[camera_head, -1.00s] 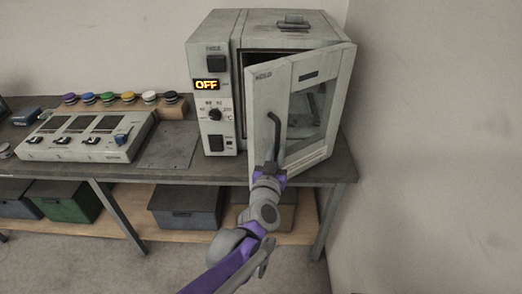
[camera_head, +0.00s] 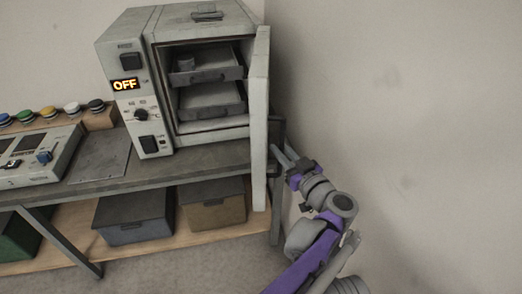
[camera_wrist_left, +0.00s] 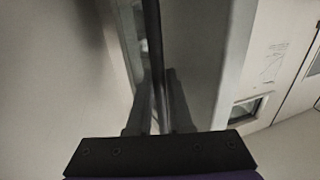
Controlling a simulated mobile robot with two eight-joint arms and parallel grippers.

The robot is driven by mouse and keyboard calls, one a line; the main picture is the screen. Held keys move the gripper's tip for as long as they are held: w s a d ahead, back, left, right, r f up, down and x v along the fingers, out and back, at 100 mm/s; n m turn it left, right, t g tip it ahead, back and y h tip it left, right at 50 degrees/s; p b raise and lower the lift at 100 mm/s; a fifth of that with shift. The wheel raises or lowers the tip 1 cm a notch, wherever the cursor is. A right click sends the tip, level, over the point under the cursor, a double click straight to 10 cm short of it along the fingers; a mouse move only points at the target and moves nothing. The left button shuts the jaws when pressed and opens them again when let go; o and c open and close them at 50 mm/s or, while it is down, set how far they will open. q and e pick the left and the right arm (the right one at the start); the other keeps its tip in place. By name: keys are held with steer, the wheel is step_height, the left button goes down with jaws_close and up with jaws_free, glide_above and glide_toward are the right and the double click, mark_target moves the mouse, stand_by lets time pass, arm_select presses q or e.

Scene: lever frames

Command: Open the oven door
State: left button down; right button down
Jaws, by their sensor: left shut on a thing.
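The grey oven (camera_head: 140,80) stands on the workbench, its display reading OFF. Its door (camera_head: 260,110) is swung wide open and shows nearly edge-on at the right of the cavity. Two trays, the upper one (camera_head: 205,68) and the lower one (camera_head: 212,100), sit inside. My left gripper (camera_head: 285,158) is at the outer face of the door, and its fingers are partly hidden there. In the left wrist view the fingers (camera_wrist_left: 162,115) are shut around the dark bar of the door handle (camera_wrist_left: 152,45). My right gripper is not in view.
The wall (camera_head: 390,110) is close on the right, beyond the door and my left arm. The workbench (camera_head: 90,180) carries a control panel (camera_head: 40,155) and several coloured buttons at the left. Storage boxes (camera_head: 135,218) stand on the shelf below.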

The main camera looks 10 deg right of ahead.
arm_select(q)
steer(key=shift+d+r+n+g+y, duration=0.15)
steer(key=shift+d+n+y, duration=0.15)
steer(key=shift+d, duration=0.4)
steer(key=shift+d+r+n+g+y, duration=0.1)
steer(key=shift+d+n+g+y, duration=0.1)
steer(key=shift+d+y, duration=0.35)
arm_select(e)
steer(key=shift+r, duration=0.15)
arm_select(q)
steer(key=shift+w, duration=0.1)
steer(key=c, duration=1.2)
jaws_free()
steer(key=shift+o, duration=0.5)
steer(key=shift+w+f, duration=0.1)
steer(key=shift+f, duration=0.1)
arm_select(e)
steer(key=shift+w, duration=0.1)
